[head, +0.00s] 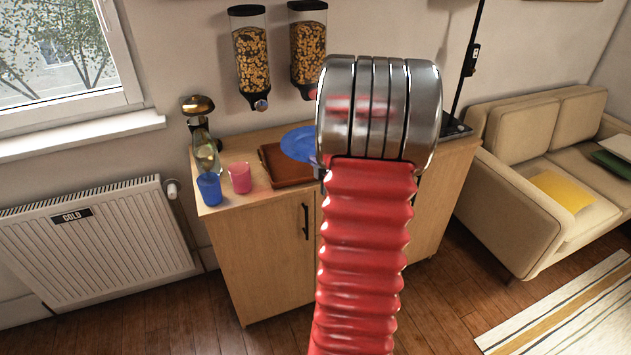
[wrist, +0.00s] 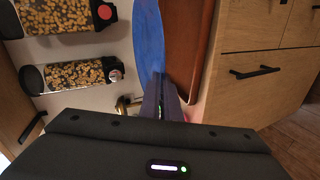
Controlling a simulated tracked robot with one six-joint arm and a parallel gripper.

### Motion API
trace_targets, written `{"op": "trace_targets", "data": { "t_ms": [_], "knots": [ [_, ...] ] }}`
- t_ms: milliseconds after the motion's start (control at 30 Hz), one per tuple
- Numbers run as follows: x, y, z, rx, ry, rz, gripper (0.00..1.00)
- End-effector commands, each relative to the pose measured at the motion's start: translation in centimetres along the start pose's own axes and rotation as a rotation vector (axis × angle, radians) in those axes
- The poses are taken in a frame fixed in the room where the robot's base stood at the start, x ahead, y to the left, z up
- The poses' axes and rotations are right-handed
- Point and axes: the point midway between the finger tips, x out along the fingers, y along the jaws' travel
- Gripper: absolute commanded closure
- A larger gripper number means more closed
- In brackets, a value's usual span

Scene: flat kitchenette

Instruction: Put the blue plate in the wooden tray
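The blue plate (head: 298,145) shows in the head view just left of my arm, over the back of the wooden tray (head: 287,184). My arm hides its right part. In the wrist view the plate (wrist: 149,38) runs down to my gripper (wrist: 163,88), whose dark fingers are closed on its edge. The plate is seen at a shallow angle there, beside the brown tray (wrist: 186,40). I cannot tell whether plate and tray touch. The tray lies on the wooden cabinet; its right part is hidden behind my arm.
A blue cup (head: 209,189), a pink cup (head: 240,178) and a glass bottle (head: 207,155) stand left of the tray on the cabinet (head: 262,250). Two cereal dispensers (head: 250,55) (head: 309,50) hang on the wall above. A dark stand (head: 457,128) is at the right end.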

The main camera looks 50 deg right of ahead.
Motion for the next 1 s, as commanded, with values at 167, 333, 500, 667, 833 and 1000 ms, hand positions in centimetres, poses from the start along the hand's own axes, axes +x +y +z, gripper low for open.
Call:
{"op": "trace_targets", "data": {
  "t_ms": [167,333,500,667,833,1000],
  "knots": [
    [1.0,-2.4,0.5,0.002,-0.001,0.0,1.0],
    [1.5,-3.8,0.8,0.001,-0.002,0.002,1.0],
    [1.6,-3.9,0.8,-0.001,-0.002,0.005,1.0],
    [1.6,-3.9,0.8,0.0,-0.003,0.004,1.0],
    [1.9,-4.8,1.0,0.001,-0.003,0.001,1.0],
    [2.6,-6.7,1.3,0.002,-0.004,0.001,1.0]
  ]
}}
